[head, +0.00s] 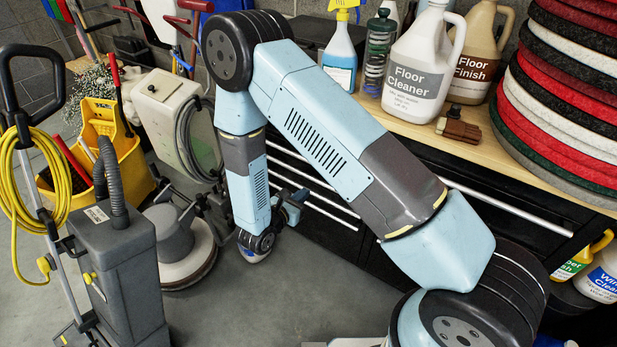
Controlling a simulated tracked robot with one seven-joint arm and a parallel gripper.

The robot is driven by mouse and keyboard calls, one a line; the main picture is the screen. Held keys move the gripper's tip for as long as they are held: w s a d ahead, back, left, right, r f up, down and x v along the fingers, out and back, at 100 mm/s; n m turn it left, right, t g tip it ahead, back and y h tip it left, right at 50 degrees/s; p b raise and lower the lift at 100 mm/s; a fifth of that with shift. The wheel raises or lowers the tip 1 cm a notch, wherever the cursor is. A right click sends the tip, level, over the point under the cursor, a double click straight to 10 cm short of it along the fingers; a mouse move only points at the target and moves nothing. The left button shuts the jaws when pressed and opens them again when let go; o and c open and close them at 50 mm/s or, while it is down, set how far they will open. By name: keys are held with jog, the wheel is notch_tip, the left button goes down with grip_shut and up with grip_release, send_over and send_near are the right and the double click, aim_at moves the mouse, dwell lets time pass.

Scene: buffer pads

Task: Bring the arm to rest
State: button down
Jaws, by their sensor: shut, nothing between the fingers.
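My arm rises from the lower right of the head view, bends at a high elbow at the upper left of centre, and hangs down to the wrist. My gripper (292,205) is small and dark at the end of the hanging forearm. It is in front of the black drawer cabinet and above the grey floor. It is shut and empty. Its fingertips are too small to make out clearly.
The workbench (482,165) holds a floor cleaner jug (417,65), a floor finish jug (478,55), a spray bottle (340,55) and stacked pads (565,100). A floor machine (185,245), yellow bucket (125,160) and grey vacuum (115,265) stand left. Open floor (270,300) lies below the gripper.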

jog(key=s+d+r+m+g+h, duration=0.1)
jog(key=d+r+m+g, duration=0.4)
jog(key=d+r+m, duration=0.6)
jog(key=s+d+r+m+g+h, duration=0.1)
jog(key=d+r+m+g, duration=0.45)
jog(key=r, duration=0.95)
jog(key=s+d+r+m+t+y, duration=0.1)
jog(key=s+d+r+m+y, duration=0.3)
jog(key=s+r, duration=0.4)
jog(key=s+d+r+m+t+y, duration=0.2)
jog(key=s+d+r+m+y, duration=0.3)
jog(key=s+r+m, duration=0.4)
jog(key=shift+s+d+r+y, duration=0.2)
jog(key=shift+d+r+y, duration=0.1)
jog(key=shift+r+y, duration=0.55)
jog(key=shift+s, duration=0.1)
